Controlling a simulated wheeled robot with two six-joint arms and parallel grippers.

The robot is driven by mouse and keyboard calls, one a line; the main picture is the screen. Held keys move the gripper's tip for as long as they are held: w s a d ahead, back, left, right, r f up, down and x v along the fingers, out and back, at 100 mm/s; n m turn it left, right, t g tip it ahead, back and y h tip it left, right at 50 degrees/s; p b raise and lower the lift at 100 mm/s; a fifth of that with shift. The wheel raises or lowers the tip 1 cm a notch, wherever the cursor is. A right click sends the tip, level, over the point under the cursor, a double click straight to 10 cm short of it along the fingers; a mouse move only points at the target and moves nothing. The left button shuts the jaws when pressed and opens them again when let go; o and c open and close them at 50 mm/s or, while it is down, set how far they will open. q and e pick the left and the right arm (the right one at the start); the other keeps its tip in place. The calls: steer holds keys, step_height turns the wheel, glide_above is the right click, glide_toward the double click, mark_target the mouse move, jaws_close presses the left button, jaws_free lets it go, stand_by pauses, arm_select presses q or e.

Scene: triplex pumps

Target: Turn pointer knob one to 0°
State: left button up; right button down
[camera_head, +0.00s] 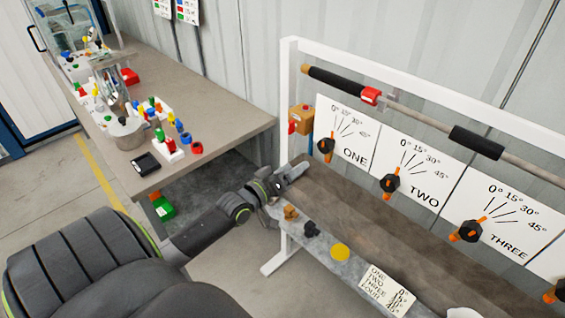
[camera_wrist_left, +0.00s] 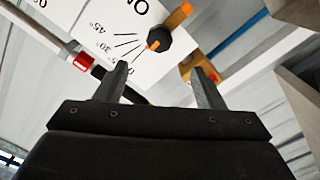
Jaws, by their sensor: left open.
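Pointer knob one (camera_head: 326,146) is a black knob with an orange bar, at the lower left of the white ONE panel (camera_head: 352,137). In the left wrist view, knob one (camera_wrist_left: 158,39) shows just beyond my fingertips, with orange at two ends of it. One end faces the fan of angle lines and the other faces away; I cannot tell the exact angle. My left gripper (camera_head: 294,172) is below and left of knob one, apart from it. In the left wrist view its two fingers (camera_wrist_left: 160,68) are spread with nothing between them. My right gripper is not in view.
Knobs TWO (camera_head: 390,184) and THREE (camera_head: 467,231) are further right. A bar with a red block (camera_head: 371,95) runs above the panels. An orange box (camera_head: 301,119) is left of panel ONE. A grey shelf (camera_head: 315,250) with small parts lies below. A cluttered table (camera_head: 225,110) stands left.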

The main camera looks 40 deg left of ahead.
arm_select(q)
steer(key=s, duration=0.3)
steer(key=shift+s+a, duration=0.1)
steer(key=shift+s, duration=0.05)
stand_by(0.5)
steer(key=s+a+f+m+g+y+b, duration=0.1)
steer(key=s+f+g, duration=0.25)
steer(key=f, duration=0.75)
steer(key=s+a+f+g+y, duration=0.15)
steer(key=s+f, duration=0.35)
steer(key=f, duration=0.6)
steer(key=s+a+f+m+g+y+b, duration=0.1)
steer(key=s+f+g, duration=0.25)
steer(key=f, duration=0.65)
steer(key=s+d+f+m+g, duration=0.1)
steer(key=s+d+f+g, duration=0.1)
steer(key=s+d+f, duration=0.2)
steer(key=s+d+f+m+g+b, duration=0.1)
steer(key=s+d+f+m+g, duration=0.1)
steer(key=s+f, duration=0.8)
steer(key=s+d+f+m+g, duration=0.1)
steer(key=s+d+f+g, duration=0.3)
steer(key=s, duration=1.1)
step_height(320, 180, down, 4)
steer(key=shift+s+d+r+m+h, duration=0.2)
steer(key=shift+s+d+m+h, duration=0.2)
steer(key=shift+d, duration=0.8)
steer(key=shift+w, duration=0.1)
